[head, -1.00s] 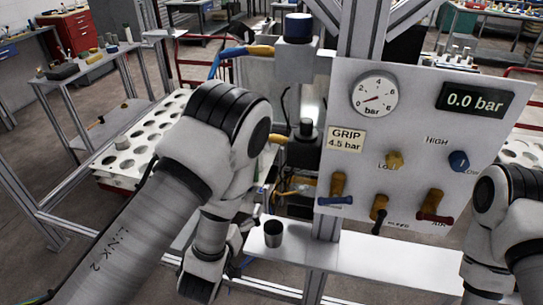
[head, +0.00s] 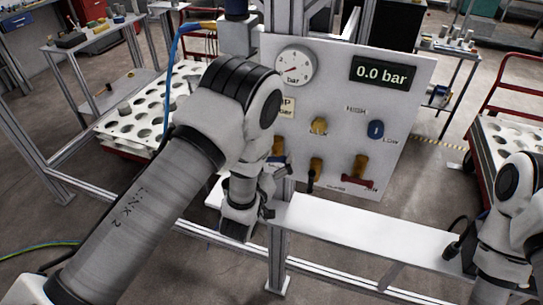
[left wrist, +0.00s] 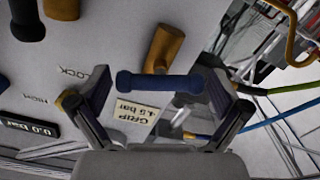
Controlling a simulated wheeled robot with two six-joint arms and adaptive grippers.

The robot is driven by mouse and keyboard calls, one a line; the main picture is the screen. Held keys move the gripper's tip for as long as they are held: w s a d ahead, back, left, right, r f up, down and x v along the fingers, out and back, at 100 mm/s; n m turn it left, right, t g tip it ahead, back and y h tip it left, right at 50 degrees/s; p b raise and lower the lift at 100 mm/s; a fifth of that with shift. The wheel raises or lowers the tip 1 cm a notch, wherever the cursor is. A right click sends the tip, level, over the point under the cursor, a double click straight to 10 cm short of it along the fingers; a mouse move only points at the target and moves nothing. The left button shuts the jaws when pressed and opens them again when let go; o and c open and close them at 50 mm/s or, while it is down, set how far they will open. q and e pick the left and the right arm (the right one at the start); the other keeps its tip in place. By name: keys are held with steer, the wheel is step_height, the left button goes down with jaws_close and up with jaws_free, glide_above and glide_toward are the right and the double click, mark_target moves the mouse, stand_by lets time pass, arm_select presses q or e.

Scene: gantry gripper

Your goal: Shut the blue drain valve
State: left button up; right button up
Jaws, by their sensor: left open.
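My left gripper (head: 277,183) is in front of the panel at this valve. In the left wrist view its open fingers (left wrist: 157,108) stand on either side of the handle, with gaps at both ends. My right arm shows at the right edge, but its gripper does not show clearly.
The white panel (head: 345,105) carries a gauge (head: 295,66), a display (head: 383,73) reading 0.0 bar, a red-handled valve (head: 359,181), a black-handled valve (head: 311,182) and a blue knob (head: 376,130). A white shelf (head: 360,225) runs below. A perforated tray (head: 150,110) stands at left.

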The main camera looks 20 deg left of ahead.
arm_select(q)
steer(key=shift+d, duration=0.2)
steer(key=c, duration=0.3)
steer(key=shift+a, duration=0.15)
steer(key=c, duration=0.5)
steer(key=shift+a, duration=0.1)
steer(key=shift+c, duration=0.2)
steer(key=shift+f, duration=0.1)
steer(key=m+b, duration=0.3)
steer(key=b, duration=0.1)
steer(key=shift+f, duration=0.2)
steer(key=shift+r+m, duration=0.15)
steer(key=shift+m, duration=0.25)
steer(key=shift+r, duration=0.15)
steer(key=o, duration=0.8)
steer(key=shift+o, duration=0.2)
steer(key=shift+s, duration=0.1)
